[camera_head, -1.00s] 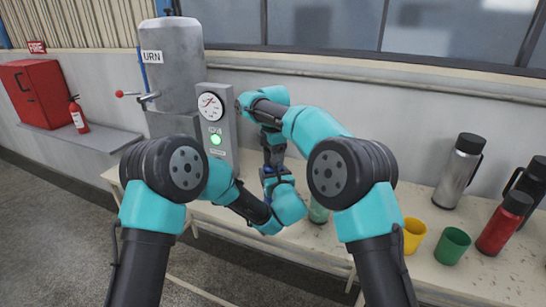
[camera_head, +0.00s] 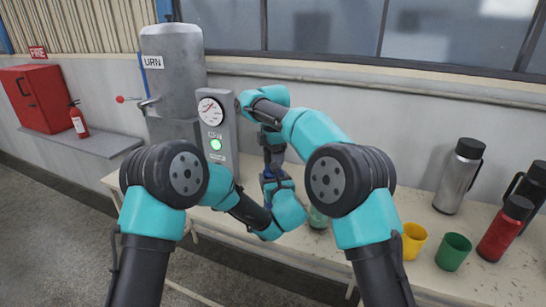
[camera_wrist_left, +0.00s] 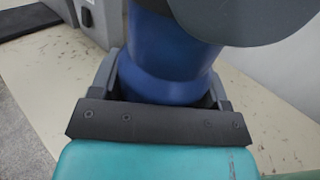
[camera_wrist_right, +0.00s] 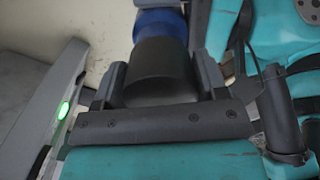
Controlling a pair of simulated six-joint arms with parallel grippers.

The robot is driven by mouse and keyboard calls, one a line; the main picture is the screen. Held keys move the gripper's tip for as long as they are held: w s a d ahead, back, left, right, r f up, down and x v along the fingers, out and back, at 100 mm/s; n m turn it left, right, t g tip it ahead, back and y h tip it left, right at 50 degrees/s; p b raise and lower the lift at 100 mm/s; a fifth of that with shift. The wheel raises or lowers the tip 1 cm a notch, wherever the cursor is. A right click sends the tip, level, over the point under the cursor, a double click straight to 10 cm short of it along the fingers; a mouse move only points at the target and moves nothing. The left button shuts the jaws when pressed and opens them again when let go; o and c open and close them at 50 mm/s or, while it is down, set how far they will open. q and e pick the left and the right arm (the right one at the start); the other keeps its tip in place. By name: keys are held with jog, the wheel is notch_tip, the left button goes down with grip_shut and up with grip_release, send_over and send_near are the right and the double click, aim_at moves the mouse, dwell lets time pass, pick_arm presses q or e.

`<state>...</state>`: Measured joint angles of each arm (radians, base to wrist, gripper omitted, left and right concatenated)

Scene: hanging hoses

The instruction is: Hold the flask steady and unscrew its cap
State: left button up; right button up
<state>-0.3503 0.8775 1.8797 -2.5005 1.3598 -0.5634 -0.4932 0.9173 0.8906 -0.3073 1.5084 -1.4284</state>
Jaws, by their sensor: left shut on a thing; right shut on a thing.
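The flask has a blue body (camera_wrist_left: 170,62) and a dark grey cap (camera_wrist_right: 158,72). In the head view only a little of the blue body (camera_head: 267,176) shows between my grippers. My left gripper (camera_wrist_left: 165,88) is shut around the blue body, with a finger on each side. My right gripper (camera_wrist_right: 160,84) is shut around the cap from above, also with a finger on each side. The cap sits in line with the body. Whether there is a gap between cap and body cannot be told.
The urn (camera_head: 172,75) and its gauge box (camera_head: 215,135) with a green light stand close left of my grippers. A pale green object (camera_head: 318,217) is half hidden by my right arm. Yellow (camera_head: 414,238) and green (camera_head: 453,252) cups and several flasks stand at right.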

jog(key=shift+r, duration=1.85)
pick_arm(q)
jog(key=o, duration=1.8)
jog(key=v, duration=1.2)
